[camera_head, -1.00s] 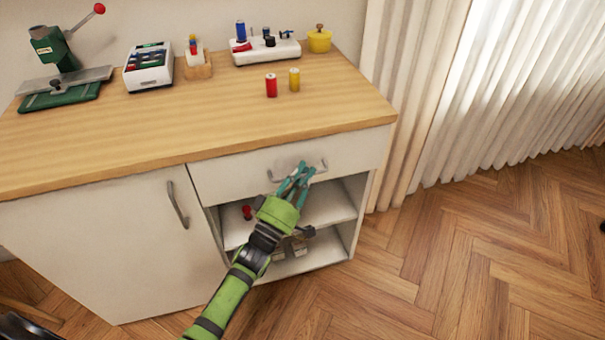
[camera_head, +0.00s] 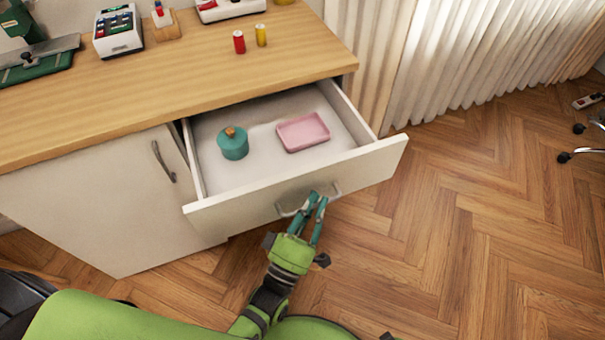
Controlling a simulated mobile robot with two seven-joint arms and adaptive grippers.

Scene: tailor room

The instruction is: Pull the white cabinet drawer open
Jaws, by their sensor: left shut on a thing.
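The white cabinet drawer (camera_head: 365,170) is pulled well out from under the wooden top. Its inside shows a teal lidded pot (camera_head: 233,143) at the left and a pink tray (camera_head: 303,132) at the right. The drawer's metal handle (camera_head: 337,189) is on its front face. My left gripper (camera_head: 314,202) reaches the handle from the front, with its teal fingers shut on it. The handle's middle is partly hidden by the fingers. My right gripper is not in view.
A closed cabinet door (camera_head: 90,205) is left of the drawer. Open wooden floor (camera_head: 460,230) lies to the right.

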